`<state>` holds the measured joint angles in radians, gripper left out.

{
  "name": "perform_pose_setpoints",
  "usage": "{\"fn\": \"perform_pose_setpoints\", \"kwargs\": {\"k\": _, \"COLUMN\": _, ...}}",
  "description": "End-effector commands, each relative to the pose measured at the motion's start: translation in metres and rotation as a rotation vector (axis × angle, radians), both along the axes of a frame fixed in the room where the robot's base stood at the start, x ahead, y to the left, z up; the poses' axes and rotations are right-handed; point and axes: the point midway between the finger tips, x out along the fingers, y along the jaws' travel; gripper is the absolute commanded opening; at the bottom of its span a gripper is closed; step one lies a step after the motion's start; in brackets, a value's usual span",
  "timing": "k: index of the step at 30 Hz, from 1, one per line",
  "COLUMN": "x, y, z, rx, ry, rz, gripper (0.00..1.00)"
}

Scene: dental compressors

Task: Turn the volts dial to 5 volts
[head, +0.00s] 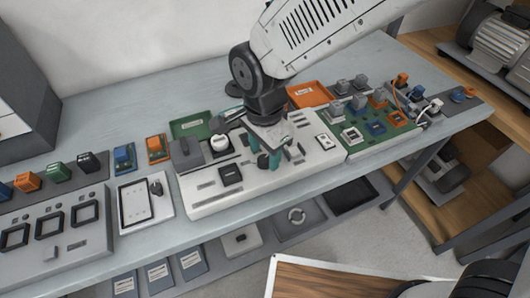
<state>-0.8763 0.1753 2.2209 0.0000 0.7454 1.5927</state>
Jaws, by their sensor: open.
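My gripper (267,161), with teal fingertips, points down over the middle of a long light-grey panel (210,203) on the bench. Its jaws are open and I see nothing held between them. The panel carries a white round knob (220,143), a black square part (230,174) and small dark parts near the gripper. A white device (137,214) with a pale screen and a dark knob (155,188) stands left of the panel. The volts lettering is too small to read, so I cannot tell which knob is the volts dial or its setting. The arm hides part of the panel.
A green board (384,139) with grey, blue and orange blocks lies right of the panel. Green (190,125) and orange (311,94) trays lie behind it. A grey box with black frames (51,228) is at left. The bench's back left is clear.

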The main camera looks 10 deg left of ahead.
Motion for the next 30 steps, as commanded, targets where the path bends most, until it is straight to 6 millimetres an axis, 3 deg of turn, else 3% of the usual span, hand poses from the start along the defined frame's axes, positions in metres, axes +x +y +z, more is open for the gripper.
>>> {"fn": "perform_pose_setpoints", "kwargs": {"k": 4, "x": -0.0002, "y": 0.0001, "z": -0.0119, "rx": -0.001, "ry": 0.001, "rz": 0.001, "gripper": 0.50}}
{"fn": "perform_pose_setpoints", "kwargs": {"k": 12, "x": -0.0002, "y": 0.0003, "z": -0.0138, "rx": 0.000, "ry": 0.000, "rz": 0.002, "gripper": 0.50}}
{"fn": "perform_pose_setpoints", "kwargs": {"k": 13, "x": -0.0002, "y": 0.0003, "z": -0.0138, "rx": 0.000, "ry": 0.000, "rz": 0.002, "gripper": 0.48}}
{"fn": "perform_pose_setpoints", "kwargs": {"k": 18, "x": -0.0002, "y": 0.0004, "z": -0.0136, "rx": 0.001, "ry": -0.001, "rz": 0.002, "gripper": 0.06}}
{"fn": "perform_pose_setpoints", "kwargs": {"k": 30, "x": 0.0002, "y": 0.0007, "z": -0.0133, "rx": 0.002, "ry": -0.001, "rz": 0.059, "gripper": 0.06}}
